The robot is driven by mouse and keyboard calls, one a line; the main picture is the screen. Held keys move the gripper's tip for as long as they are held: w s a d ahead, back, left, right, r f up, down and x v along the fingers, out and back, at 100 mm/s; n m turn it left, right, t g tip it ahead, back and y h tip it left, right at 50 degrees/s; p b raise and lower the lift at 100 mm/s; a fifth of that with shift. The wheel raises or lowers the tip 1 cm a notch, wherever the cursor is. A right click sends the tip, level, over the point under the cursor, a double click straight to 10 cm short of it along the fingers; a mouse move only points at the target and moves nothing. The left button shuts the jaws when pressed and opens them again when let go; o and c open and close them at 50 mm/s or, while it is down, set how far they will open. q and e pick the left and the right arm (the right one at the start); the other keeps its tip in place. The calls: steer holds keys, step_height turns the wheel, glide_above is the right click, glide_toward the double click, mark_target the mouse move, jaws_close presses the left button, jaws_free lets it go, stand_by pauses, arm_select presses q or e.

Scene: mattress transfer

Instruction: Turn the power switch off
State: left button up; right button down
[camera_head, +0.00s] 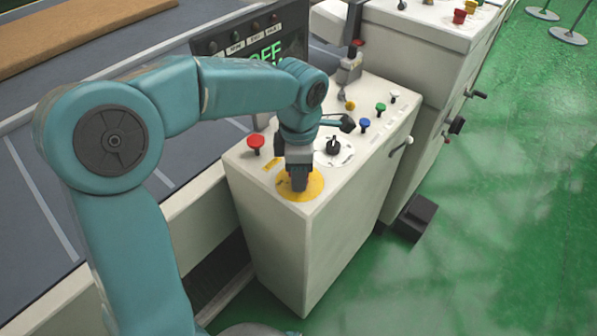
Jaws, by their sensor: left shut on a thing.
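A pale control box (318,232) stands in the middle with a yellow round plate (314,190) on its near top corner. My left gripper (299,182) points down onto this plate and is shut on the power switch there. The gripper's fingers hide the switch, so I cannot see which way it is turned. A dark display panel (262,40) behind my arm shows green letters reading "OFF", partly covered by the arm. My right gripper is not in view.
A red button (255,142) and a black knob (333,146) on a white disc sit close to the gripper. Blue (365,123) and green (381,108) buttons lie farther back. A brown mattress (75,30) lies at upper left. Green floor (500,220) is open at right.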

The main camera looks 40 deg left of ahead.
arm_select(q)
steer(key=shift+w+r+n, duration=0.15)
steer(key=shift+r+n, duration=0.05)
steer(key=shift+n, duration=0.5)
steer(key=o, duration=0.8)
steer(key=shift+o, duration=1.3)
steer(key=shift+d, duration=0.1)
step_height(320, 180, up, 16)
steer(key=p, duration=0.2)
steer(key=shift+r, duration=0.15)
